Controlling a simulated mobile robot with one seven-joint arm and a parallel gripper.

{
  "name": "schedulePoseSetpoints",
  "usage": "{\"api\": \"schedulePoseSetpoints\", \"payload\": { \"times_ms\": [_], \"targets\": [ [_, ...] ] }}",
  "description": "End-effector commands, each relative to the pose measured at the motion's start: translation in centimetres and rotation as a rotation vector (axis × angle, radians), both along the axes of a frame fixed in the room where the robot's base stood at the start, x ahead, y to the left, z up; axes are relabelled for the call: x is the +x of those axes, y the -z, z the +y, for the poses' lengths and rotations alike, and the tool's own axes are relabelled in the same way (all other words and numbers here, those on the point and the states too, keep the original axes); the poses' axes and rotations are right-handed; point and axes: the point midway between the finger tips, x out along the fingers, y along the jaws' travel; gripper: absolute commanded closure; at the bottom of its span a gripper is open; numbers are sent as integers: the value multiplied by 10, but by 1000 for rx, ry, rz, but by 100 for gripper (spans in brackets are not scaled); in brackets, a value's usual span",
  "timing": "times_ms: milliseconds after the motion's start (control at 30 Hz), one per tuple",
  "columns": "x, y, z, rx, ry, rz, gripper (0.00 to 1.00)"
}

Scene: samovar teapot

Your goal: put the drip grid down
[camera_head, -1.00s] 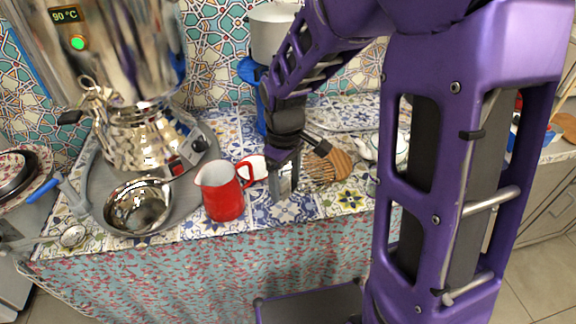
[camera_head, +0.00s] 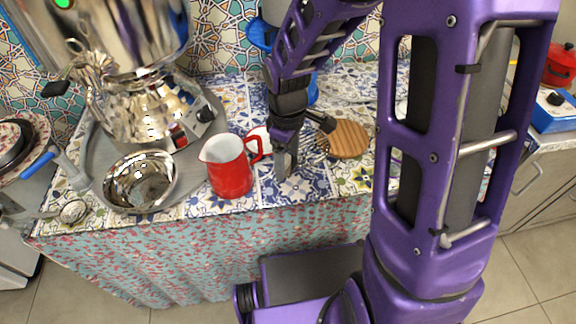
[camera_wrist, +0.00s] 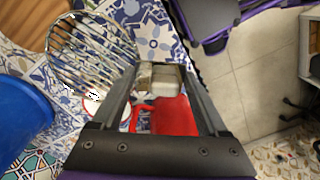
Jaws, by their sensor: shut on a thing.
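The drip grid (camera_wrist: 88,48) is a round metal wire grid. In the wrist view it extends left from my gripper (camera_wrist: 160,82), its rim close against the left finger. My gripper is shut on the grid; the grip point itself is hard to make out. In the head view my gripper (camera_head: 286,168) points down near the front of the tiled table. The grid (camera_head: 322,148) shows faintly to its right, overlapping the left side of a round wooden board (camera_head: 348,139). I cannot tell whether the grid touches the table.
A red jug (camera_head: 230,178) stands just left of my gripper. Further left, a shiny bowl (camera_head: 140,183) and the samovar (camera_head: 140,105) are on a grey tray (camera_head: 193,172). A strainer (camera_head: 73,211) lies at the left. Patterned table top (camera_head: 338,183) is bare right of my gripper.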

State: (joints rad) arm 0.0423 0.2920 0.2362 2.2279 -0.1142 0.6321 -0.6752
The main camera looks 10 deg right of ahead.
Motion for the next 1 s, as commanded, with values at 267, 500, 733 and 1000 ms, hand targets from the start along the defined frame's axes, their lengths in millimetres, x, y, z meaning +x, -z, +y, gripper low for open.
{"api": "schedulePoseSetpoints", "payload": {
  "times_ms": [267,500,733,1000],
  "targets": [
    [0,23,0,0,0,-1,87],
    [0,28,0,0,0,0,87],
    [0,26,0,0,0,0,0],
    [1,17,0,0,0,-4,0]
  ]
}}
